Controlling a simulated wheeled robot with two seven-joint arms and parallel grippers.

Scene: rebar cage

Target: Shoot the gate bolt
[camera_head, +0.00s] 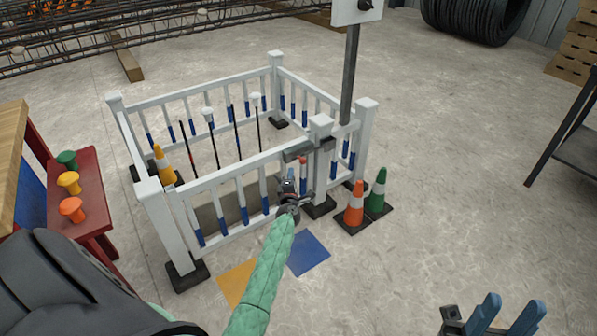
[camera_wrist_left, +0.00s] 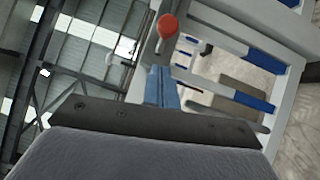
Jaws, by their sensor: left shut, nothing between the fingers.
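A white fence pen with a gate (camera_head: 235,180) stands ahead in the head view. A dark bolt (camera_head: 297,151) sits on top at the gate's right end, beside the white post (camera_head: 320,135). A red knob (camera_head: 302,161) hangs just under it. My left gripper (camera_head: 290,182) is at the gate just below the knob, shut and empty. In the left wrist view the red knob (camera_wrist_left: 167,25) shows just past the blue fingertips (camera_wrist_left: 160,72); I cannot tell whether they touch. My right gripper (camera_head: 515,298) is open and empty at the lower right, far from the gate.
An orange cone (camera_head: 354,205) and a green cone (camera_head: 377,193) stand right of the gate post. A sign pole (camera_head: 349,75) rises behind it. A red bench with coloured knobs (camera_head: 75,190) stands at the left. Yellow and blue floor patches (camera_head: 307,253) lie before the gate.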

